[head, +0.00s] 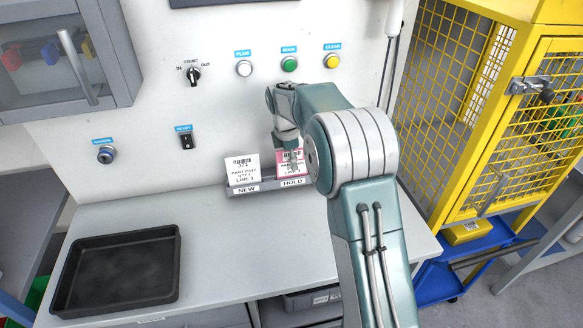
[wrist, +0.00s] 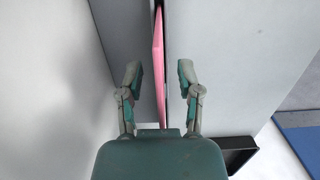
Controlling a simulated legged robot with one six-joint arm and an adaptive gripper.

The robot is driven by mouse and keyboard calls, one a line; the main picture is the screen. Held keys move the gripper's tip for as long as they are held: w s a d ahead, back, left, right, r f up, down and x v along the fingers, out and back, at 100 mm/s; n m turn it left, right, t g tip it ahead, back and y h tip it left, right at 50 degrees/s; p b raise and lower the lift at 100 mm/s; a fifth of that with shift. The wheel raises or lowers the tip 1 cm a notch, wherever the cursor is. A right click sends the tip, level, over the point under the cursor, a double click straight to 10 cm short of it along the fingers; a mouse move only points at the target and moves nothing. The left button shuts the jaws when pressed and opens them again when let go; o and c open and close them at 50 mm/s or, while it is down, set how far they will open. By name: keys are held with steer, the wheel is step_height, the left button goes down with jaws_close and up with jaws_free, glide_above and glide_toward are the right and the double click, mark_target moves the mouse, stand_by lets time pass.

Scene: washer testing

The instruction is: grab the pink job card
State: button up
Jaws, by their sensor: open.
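The pink job card (head: 289,158) stands in the HOLD slot of a grey card holder (head: 257,187) at the back of the bench. My arm partly covers it in the head view. In the wrist view the pink card (wrist: 159,62) appears edge-on as a narrow strip. My gripper (wrist: 160,77) is open, with one finger on each side of the card and a visible gap to each. Whether the card's near edge reaches the palm is hard to tell. In the head view my gripper (head: 290,150) is at the card, mostly hidden.
A white card (head: 242,168) stands in the NEW slot just left of the pink one. A black tray (head: 118,270) lies at the bench's left. Buttons and switches sit on the panel above. A yellow mesh cage (head: 470,110) stands at right. The bench middle is clear.

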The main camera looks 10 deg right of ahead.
steer(key=shift+f, duration=0.1)
steer(key=shift+d, duration=0.2)
jaws_close()
steer(key=shift+a, duration=0.1)
